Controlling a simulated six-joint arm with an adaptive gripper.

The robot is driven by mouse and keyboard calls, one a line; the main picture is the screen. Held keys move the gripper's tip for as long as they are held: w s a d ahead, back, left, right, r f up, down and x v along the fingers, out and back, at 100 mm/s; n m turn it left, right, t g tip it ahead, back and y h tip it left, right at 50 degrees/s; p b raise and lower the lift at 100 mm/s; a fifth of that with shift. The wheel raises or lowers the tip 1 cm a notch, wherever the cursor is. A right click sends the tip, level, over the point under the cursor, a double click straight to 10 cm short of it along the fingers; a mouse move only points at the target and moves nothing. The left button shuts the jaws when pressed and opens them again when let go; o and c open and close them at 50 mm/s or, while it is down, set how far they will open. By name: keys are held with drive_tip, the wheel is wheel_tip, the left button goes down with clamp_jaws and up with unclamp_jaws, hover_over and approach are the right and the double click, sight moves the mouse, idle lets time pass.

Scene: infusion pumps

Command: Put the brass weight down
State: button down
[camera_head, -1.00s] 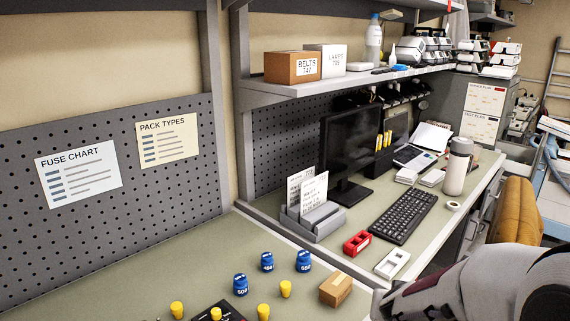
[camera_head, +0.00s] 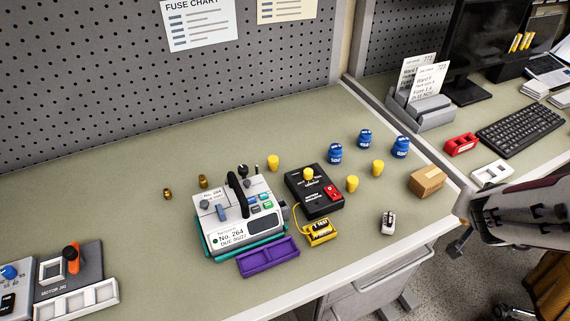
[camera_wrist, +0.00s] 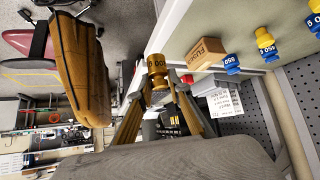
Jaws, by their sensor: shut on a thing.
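In the wrist view my gripper (camera_wrist: 160,84) is shut on a brass weight (camera_wrist: 157,66), a small stepped cylinder with dark lettering. The weight sits between the fingertips, clear of the bench and over the floor side in that view. In the head view my arm enters at the right edge, beyond the bench's front edge; I cannot make out the held weight there. Two other small brass weights stand on the bench, one (camera_head: 167,194) left of the pump and one (camera_head: 203,181) behind it.
The green bench (camera_head: 110,220) has free room at left and along the back. A motor jig (camera_head: 85,270) is at left.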

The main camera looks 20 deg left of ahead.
drive_tip(key=w+a+n+y, duration=0.3)
drive_tip(key=w+a+n, duration=0.1)
drive_tip(key=a, duration=1.2)
drive_tip(key=w+a+n+y, duration=0.3)
drive_tip(key=a, duration=1.2)
drive_tip(key=s+a+r+n+g+y, duration=0.1)
drive_tip(key=s+a+n+g+y, duration=0.1)
drive_tip(key=a, duration=1.1)
drive_tip(key=s+a+r+n+g+y, duration=0.1)
drive_tip(key=a+n, duration=0.4)
drive_tip(key=a, duration=0.9)
drive_tip(key=shift+s+a+r+n+g+y, duration=0.4)
drive_tip(key=shift+s+r, duration=0.35)
drive_tip(key=shift+s, duration=0.45)
drive_tip(key=shift+d+f, duration=0.1)
drive_tip(key=shift+f, duration=2.85)
drive_tip(key=shift+f, duration=2.05)
